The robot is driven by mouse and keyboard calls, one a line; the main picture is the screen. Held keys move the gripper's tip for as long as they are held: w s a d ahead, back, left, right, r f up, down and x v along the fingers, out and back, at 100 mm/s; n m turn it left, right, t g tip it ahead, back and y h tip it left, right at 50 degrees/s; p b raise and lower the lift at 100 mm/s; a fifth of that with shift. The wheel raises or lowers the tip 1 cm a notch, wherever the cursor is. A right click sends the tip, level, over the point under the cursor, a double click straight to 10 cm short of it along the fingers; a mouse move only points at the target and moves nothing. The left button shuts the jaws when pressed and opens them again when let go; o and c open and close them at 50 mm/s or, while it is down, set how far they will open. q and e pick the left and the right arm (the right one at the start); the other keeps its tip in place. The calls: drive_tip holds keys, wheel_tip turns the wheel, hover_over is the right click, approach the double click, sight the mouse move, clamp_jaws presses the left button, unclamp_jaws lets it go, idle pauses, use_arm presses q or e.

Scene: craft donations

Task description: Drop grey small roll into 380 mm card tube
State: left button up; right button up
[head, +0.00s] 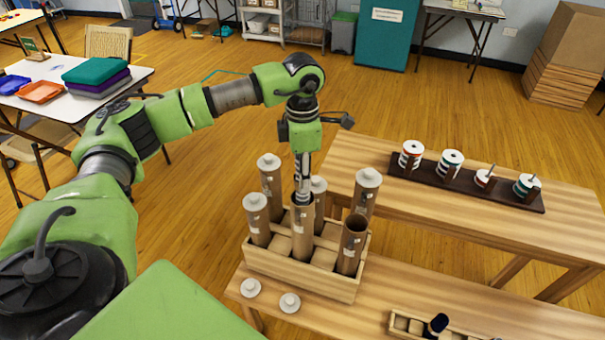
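Several brown card tubes stand upright in a wooden rack. Most carry pale caps, such as the back left tube (271,187) and the right tube (364,196). The front right tube (351,250) is uncapped, with a dark open mouth. My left gripper (303,197) points straight down at the top of the middle tube (302,232), which shows no cap. Its fingertips are at or just inside that mouth; I cannot tell which. I see no grey small roll; anything between the fingers is hidden. Which tube is 380 mm is not readable. My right gripper is out of view.
The wooden rack (300,281) stands on a low bench (385,312), with two loose caps (250,288) (290,303) in front. Behind right, a table (455,219) bears a dark tray (430,177) of spools. A small wooden box (400,324) sits at the front.

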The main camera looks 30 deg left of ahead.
use_arm(q)
drive_tip(key=o, duration=0.3)
drive_tip(key=shift+o, duration=0.2)
wheel_tip(320, 180, up, 12)
idle(0.3)
idle(0.5)
